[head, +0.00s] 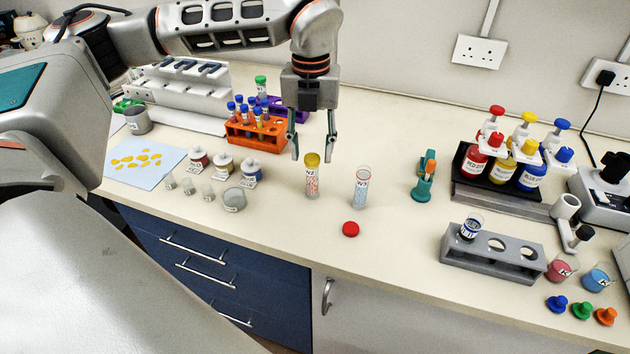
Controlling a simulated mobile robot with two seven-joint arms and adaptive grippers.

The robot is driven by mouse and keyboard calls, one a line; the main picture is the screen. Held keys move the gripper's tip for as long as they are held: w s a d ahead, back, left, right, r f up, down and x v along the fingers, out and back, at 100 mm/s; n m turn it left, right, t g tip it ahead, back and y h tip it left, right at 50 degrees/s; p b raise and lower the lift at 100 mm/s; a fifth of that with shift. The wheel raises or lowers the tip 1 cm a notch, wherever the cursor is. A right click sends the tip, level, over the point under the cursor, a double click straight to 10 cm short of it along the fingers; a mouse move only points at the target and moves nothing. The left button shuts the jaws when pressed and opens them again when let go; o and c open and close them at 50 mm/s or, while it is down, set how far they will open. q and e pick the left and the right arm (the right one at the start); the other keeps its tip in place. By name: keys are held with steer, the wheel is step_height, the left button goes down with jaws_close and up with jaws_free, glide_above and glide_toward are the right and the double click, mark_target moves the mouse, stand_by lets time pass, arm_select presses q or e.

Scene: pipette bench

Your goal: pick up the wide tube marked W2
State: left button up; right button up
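The wide tube marked W2 (312,182) stands upright on the bench near the middle of the head view. It is clear with a yellow cap and orange-red markings. My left gripper (312,147) is open and empty, pointing down. Its two fingertips appear just above the yellow cap, one to either side, with no visible contact. Whether the gripper is directly over the tube or behind it, I cannot tell. My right gripper is out of view.
An uncapped wide tube W3 (360,190) stands close on the right, with a red cap (350,229) lying in front. An orange rack (245,135) of small tubes is behind left. Small jars and cups stand left. A green holder (424,187) and grey rack (490,260) are right.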

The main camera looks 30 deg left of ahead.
mark_target(312, 178)
arm_select(q)
steer(key=shift+w+f+p, duration=0.1)
steer(key=shift+f+p, duration=0.25)
steer(key=shift+f, duration=2.45)
steer(key=c, duration=1.1)
